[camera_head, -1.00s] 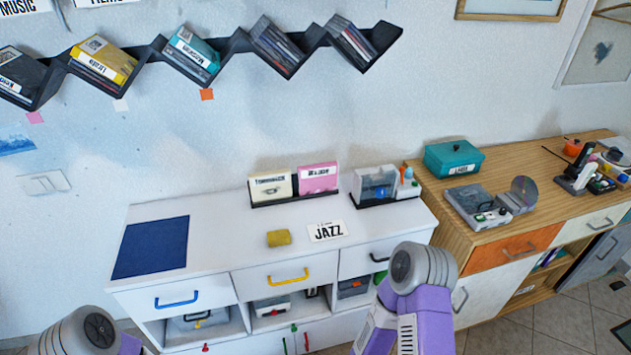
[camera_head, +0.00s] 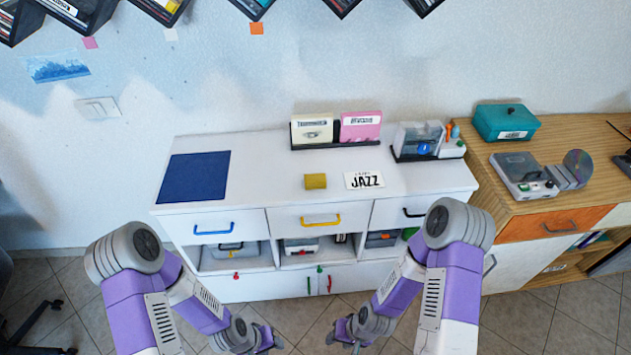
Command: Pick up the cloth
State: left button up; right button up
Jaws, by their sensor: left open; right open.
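A small yellow folded piece (camera_head: 315,181), which looks like the cloth, lies on the white cabinet top (camera_head: 265,165), left of the JAZZ card (camera_head: 364,180). A flat dark blue square (camera_head: 194,177) lies at the left of the same top. My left gripper (camera_head: 272,340) is open and empty, low in front of the cabinet. My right gripper (camera_head: 338,336) is open and empty, facing it a short way to the right. Both are below and apart from the yellow piece.
A cream box (camera_head: 312,129) and a pink box (camera_head: 360,126) stand at the back of the top. A clear case (camera_head: 418,139) stands at the right. A wooden cabinet (camera_head: 590,150) adjoins on the right. The top around the yellow piece is mostly clear.

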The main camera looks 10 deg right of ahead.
aim_at(317, 180)
jog(key=k, duration=0.55)
jog(key=u, duration=0.45)
jog(key=i, duration=1)
jog(key=z, duration=0.5)
